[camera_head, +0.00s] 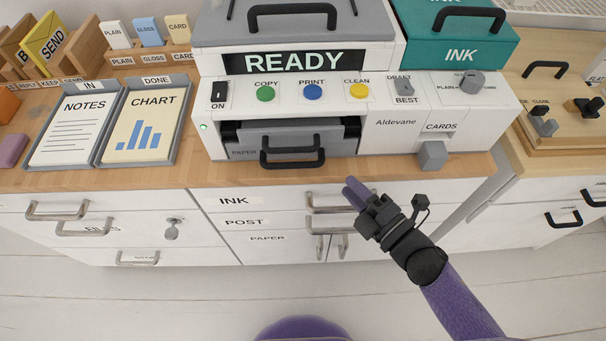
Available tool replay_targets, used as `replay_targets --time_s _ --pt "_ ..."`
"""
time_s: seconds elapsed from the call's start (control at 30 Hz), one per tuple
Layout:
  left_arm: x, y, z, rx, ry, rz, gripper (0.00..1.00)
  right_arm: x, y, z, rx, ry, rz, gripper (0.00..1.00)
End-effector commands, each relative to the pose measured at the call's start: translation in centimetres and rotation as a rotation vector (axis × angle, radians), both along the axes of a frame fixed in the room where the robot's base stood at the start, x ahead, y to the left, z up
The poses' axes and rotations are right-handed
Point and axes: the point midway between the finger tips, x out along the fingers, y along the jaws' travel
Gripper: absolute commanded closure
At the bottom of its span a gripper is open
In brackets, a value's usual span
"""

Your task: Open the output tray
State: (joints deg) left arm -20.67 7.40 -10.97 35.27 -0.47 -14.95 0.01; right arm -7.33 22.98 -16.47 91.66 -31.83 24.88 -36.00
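The white printer (380,140) stands on the wooden desk, its display reading READY. In its front opening is a grey tray front (280,137) with a dark handle. Just below it is a second dark bar handle (292,160), beside the label PAPER. No part is labelled as the output tray, and I cannot tell how far either part is pulled out. My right gripper (353,193) is in front of the desk edge, right of and nearer than the handles, apart from them. Its purple fingertips are close together and I cannot tell whether they are open. My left gripper is out of view.
Drawers with metal handles (338,203) lie below the desk edge, close to my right gripper. A grey card lever (432,155) juts from the printer's lower right. NOTES (38,163) and CHART trays (185,110) lie left. Open floor is in front.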

Motion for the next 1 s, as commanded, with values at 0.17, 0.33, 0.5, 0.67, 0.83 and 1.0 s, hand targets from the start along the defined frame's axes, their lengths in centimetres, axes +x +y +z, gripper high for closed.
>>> replay_targets --time_s 0.17,0.33,0.5,0.67,0.83,1.0 --pt "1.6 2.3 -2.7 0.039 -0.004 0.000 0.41 -0.3 3.0 3.3 -0.097 -0.284 0.162 0.68" --pt "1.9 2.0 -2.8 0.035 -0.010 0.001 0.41 2.1 5.4 4.3 -0.095 -0.290 0.162 0.68" --pt "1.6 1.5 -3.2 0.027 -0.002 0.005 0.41 4.5 7.8 4.8 -0.095 -0.284 0.160 0.68" --pt "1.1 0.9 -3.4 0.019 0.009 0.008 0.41 5.8 9.1 5.1 -0.094 -0.282 0.160 0.68" --pt "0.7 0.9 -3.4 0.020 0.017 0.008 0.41 6.3 9.6 5.2 -0.095 -0.280 0.158 0.68" --pt "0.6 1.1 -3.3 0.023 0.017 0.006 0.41 6.3 9.6 5.2 -0.095 -0.280 0.158 0.68"
